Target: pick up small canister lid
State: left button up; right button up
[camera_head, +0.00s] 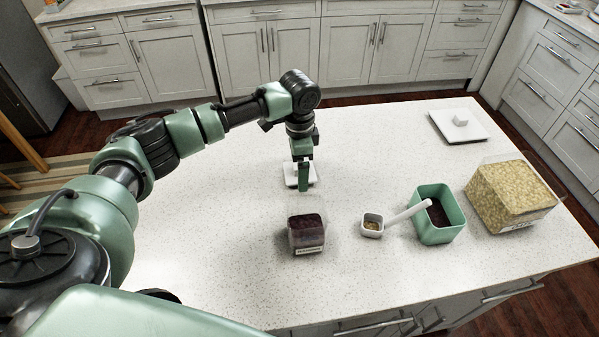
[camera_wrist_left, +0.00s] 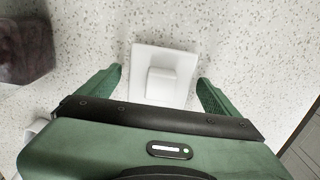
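The small canister lid (camera_wrist_left: 163,62) is a white square plate with a raised square knob, lying flat on the counter. In the head view the lid (camera_head: 291,181) is partly hidden behind my left gripper (camera_head: 303,176), which points down over it. In the left wrist view my left gripper (camera_wrist_left: 160,92) is open, one green finger on each side of the lid's knob, with clear gaps. The small clear canister (camera_head: 306,233) with dark contents stands in front of the gripper. My right gripper is not in view.
A larger white lid (camera_head: 458,126) lies at the back right. The counter (camera_head: 370,150) between is clear.

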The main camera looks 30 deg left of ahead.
pick_arm(q)
jog(key=c, duration=1.1)
jog(key=shift+r, duration=0.15)
